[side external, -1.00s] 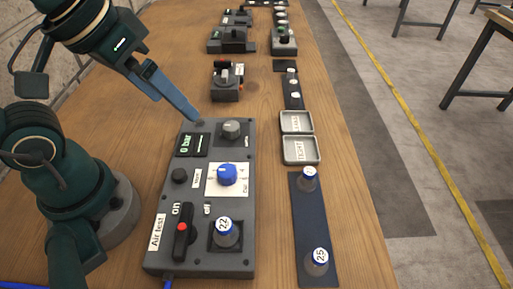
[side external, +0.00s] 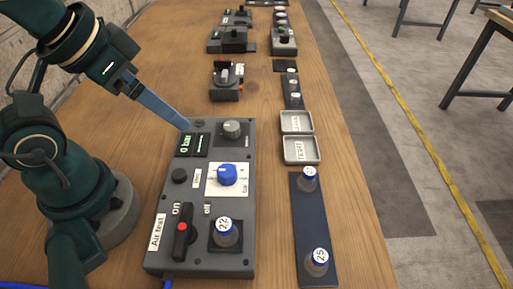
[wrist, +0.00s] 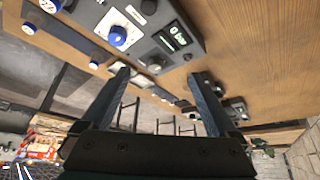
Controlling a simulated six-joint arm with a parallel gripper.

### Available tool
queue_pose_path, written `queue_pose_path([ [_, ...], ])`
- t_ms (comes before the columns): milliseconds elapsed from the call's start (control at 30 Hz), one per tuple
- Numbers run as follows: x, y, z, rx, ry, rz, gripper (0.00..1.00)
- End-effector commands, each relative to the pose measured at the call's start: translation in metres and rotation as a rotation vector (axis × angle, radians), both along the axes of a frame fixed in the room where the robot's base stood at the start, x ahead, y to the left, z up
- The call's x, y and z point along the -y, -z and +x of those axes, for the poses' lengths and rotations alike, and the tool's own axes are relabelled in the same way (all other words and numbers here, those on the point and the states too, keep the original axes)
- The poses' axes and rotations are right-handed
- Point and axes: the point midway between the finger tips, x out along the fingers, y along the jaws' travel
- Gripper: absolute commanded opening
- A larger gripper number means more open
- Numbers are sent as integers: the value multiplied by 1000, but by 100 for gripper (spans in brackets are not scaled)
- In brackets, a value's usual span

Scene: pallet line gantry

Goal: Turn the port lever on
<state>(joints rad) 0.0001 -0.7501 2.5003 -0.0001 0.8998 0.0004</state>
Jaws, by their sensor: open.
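The air test panel (side external: 242,150) lies on the bench. Its black port lever (side external: 181,245) has a red dot and sits at the near left, below the "on" label (side external: 176,209); the "off" label (side external: 207,209) is to its right. The lever lies roughly lengthwise along the panel; its exact setting is hard to tell. My gripper (side external: 186,127) is above the panel's far left corner, well away from the lever. In the wrist view my gripper (wrist: 159,82) is open with nothing between its fingers. The lever does not show there.
The display (side external: 187,145) reads 0 bar. A blue dial (side external: 227,175) and a capped part marked 22 (side external: 225,232) stand up from the panel. Two grey trays (side external: 316,150) and a dark strip (side external: 313,220) with two blue-ringed parts lie to the right. Other devices (side external: 227,80) stand farther back.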

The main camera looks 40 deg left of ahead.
Motion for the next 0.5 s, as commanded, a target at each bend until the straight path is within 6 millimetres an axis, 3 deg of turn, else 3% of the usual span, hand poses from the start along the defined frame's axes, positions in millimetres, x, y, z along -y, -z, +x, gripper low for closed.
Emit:
queue_pose_path([
  [33,0,0,0,0,-3,-1,73],
  [100,0,0,0,-1,-26,-14,51],
  [333,3,-3,1,-25,-353,-193,51],
  [500,26,2,-1,-138,-617,-346,51],
])
